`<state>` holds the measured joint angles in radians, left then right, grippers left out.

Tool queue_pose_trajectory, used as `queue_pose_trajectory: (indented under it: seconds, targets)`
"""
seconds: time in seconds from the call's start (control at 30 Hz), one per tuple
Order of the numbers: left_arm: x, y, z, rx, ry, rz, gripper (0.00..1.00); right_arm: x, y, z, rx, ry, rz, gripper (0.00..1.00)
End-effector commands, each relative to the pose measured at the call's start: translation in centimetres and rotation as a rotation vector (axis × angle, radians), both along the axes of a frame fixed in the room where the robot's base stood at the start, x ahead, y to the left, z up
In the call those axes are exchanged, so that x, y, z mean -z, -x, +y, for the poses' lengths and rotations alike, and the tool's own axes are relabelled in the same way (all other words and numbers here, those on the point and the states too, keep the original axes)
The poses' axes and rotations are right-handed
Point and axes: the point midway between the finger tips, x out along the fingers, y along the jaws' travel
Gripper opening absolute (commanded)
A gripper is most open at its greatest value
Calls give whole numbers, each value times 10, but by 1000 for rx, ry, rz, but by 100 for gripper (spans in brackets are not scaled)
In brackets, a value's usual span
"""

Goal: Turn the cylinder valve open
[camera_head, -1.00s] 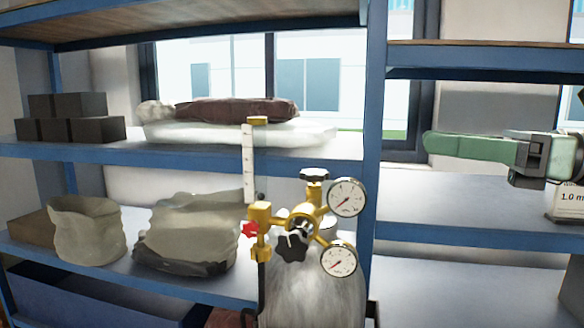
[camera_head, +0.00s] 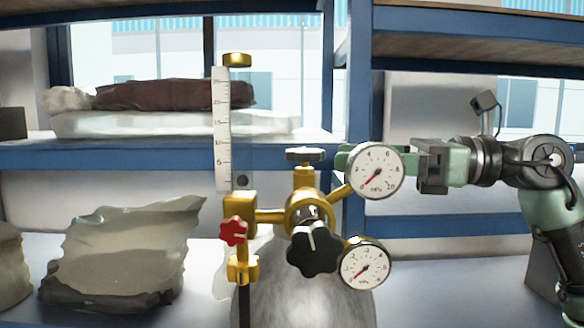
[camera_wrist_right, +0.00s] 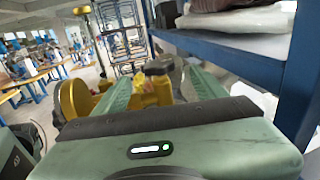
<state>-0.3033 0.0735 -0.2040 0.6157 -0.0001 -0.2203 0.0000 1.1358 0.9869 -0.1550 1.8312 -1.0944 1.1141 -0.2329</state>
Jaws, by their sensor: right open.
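A brass regulator (camera_head: 303,212) sits on a grey cylinder (camera_head: 305,295). A dark handwheel (camera_head: 305,155) tops its brass stem. A larger black star knob (camera_head: 315,250) faces me, with a red knob (camera_head: 233,231) at left. My right gripper (camera_head: 343,159) reaches in from the right at handwheel height. Its green fingers pass behind the upper gauge (camera_head: 377,171), which hides part of them. In the right wrist view, my right gripper (camera_wrist_right: 158,78) is open, and the dark handwheel (camera_wrist_right: 158,67) shows between its fingertips. Contact cannot be told. My left gripper is not in view.
The lower gauge (camera_head: 365,264) sticks out below the fingers. A flowmeter tube (camera_head: 222,130) stands at left. Blue shelving (camera_head: 358,100) is behind, with a wrapped bag (camera_head: 120,255) and a brown bundle (camera_head: 175,94). In the wrist view, a shelf edge (camera_wrist_right: 235,60) runs close at right.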

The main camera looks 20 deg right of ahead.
Motion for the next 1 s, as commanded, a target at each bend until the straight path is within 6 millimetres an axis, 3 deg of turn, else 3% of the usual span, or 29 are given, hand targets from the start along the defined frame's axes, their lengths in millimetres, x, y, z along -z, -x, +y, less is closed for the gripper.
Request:
queue_pose_trajectory:
  seconds: [0.4,0.6,0.83,0.87,1.0]
  targets:
    - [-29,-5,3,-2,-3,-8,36,-3,-27,54,-3,-2,1,72]
    - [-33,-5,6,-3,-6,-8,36,-1,-34,66,-1,-3,1,72]
    - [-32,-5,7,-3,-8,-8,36,0,-34,67,0,-1,0,72]
    - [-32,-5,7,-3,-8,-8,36,0,-34,67,0,-1,0,69]
    - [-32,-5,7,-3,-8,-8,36,0,-34,67,0,-1,0,30]
